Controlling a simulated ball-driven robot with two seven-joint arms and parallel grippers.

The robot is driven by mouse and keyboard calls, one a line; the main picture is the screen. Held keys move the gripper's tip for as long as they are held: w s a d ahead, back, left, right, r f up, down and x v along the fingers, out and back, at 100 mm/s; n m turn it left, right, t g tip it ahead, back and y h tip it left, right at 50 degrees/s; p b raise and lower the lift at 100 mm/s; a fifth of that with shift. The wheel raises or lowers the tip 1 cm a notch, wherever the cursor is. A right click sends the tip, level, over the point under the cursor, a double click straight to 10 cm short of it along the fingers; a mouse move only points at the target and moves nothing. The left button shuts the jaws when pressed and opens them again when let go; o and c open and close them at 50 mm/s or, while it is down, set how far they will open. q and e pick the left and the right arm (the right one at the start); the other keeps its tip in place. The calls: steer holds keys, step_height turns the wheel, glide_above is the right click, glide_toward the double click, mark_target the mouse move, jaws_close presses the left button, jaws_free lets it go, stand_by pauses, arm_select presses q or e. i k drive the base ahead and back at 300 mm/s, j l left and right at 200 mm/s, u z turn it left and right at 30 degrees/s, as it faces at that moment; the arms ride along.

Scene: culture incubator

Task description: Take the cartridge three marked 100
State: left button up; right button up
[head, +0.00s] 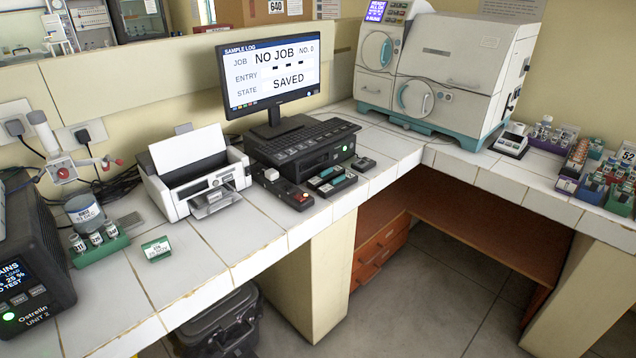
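No cartridge marked 100 can be made out; the small markings are too fine to read. A black holder (337,186) with teal and dark blocks lies on the bench in front of the keyboard; I cannot tell whether the blocks are cartridges. A green rack (99,250) with several small labelled vials (96,239) stands at the left. Neither of my grippers is in view.
A white printer (196,175), a monitor (272,75) and a keyboard (300,142) stand along the left bench. A jar (86,214) and a dark instrument (30,262) are at the left. A large white incubator-like machine (445,75) fills the corner.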

mark_target(326, 176)
steer(key=u, duration=0.9)
steer(key=i+l+u, duration=0.1)
steer(key=l+u, duration=0.75)
steer(key=k+l+u, duration=0.1)
steer(key=l+u, duration=0.35)
steer(key=l, duration=0.15)
